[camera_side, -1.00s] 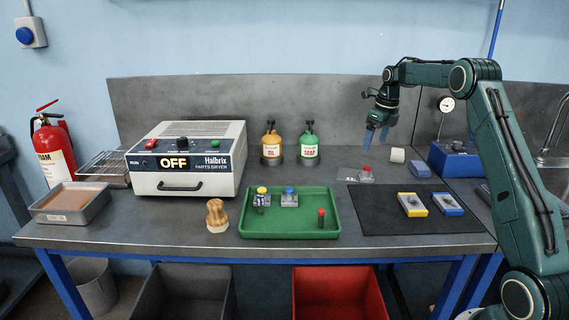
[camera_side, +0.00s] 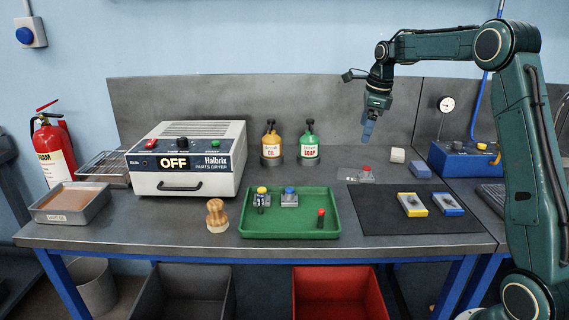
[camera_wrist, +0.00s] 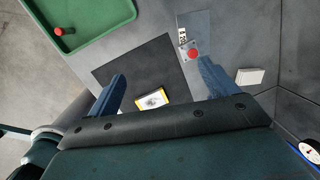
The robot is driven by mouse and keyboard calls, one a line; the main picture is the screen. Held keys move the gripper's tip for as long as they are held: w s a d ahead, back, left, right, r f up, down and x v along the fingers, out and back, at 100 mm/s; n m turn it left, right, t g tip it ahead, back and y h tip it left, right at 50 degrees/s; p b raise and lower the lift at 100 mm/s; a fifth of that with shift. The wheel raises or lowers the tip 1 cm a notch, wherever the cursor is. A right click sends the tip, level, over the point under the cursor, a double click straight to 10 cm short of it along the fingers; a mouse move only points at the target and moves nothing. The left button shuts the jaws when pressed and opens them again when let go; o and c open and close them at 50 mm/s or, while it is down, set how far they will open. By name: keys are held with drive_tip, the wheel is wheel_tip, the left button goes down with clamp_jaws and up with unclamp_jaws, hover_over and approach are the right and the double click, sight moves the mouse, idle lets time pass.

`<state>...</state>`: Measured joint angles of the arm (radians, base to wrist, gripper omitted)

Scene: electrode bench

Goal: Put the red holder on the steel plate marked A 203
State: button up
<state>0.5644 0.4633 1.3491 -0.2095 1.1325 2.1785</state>
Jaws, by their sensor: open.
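The red holder (camera_side: 366,173), a small grey block with a red round knob, stands upright at the back of the bench, left of the white cylinder. The label is too small to read surely. My gripper (camera_side: 367,137) is open and empty, with blue fingers pointing down, above the holder and apart from it. In the wrist view my gripper's fingers (camera_wrist: 160,85) are wide apart.
A green tray (camera_side: 288,234) holds yellow-knobbed and blue-knobbed holders and a red-topped peg. A dark mat (camera_side: 385,220) bears yellow-edged and blue-edged blocks. A white cylinder (camera_side: 397,155) and blue gauge box (camera_side: 457,160) stand right; oil and soap bottles (camera_side: 309,145) stand left.

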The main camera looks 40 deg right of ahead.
drive_tip(key=s+a+r+n+t, duration=0.1)
drive_tip(key=s+a+r+n, duration=0.3)
drive_tip(key=s+a+n, duration=0.4)
drive_tip(key=s+a+r+n+t, duration=0.1)
drive_tip(key=s+a+r+n, duration=0.2)
drive_tip(key=s+a+n, duration=0.55)
drive_tip(key=s+a+f+n+t, duration=0.1)
drive_tip(key=s+a+f+n, duration=0.5)
drive_tip(key=s+a+n, duration=0.3)
drive_tip(key=s+n, duration=0.3)
drive_tip(key=shift+s+a+n, duration=0.35)
